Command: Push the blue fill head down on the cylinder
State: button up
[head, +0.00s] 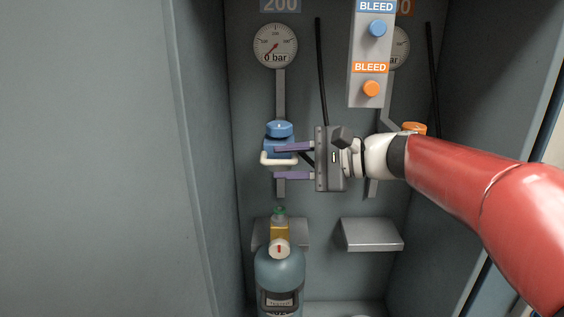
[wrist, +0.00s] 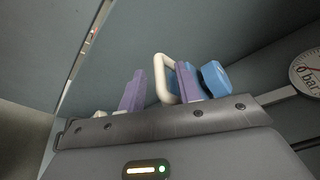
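The blue fill head (head: 279,143) hangs on a rail in the cabinet, with a blue knob on top and a pale handle (head: 279,161) in front. The teal cylinder (head: 279,272) stands upright below, its brass valve (head: 280,232) apart from the fill head by a visible gap. My gripper (head: 275,162) reaches in from the right, open, one purple finger above the handle's front bar and one below. In the wrist view the handle (wrist: 160,62) and the blue head (wrist: 214,78) show at one finger of my gripper (wrist: 159,69). Contact cannot be told.
A gauge (head: 275,45) reading 0 bar is above the fill head. A panel with a blue bleed knob (head: 377,28) and an orange one (head: 371,88) stands above my gripper. An orange head (head: 414,128) is partly behind my arm. An empty grey shelf (head: 372,234) is at right.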

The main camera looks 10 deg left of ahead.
jog(key=shift+x, duration=0.75)
grip_shut()
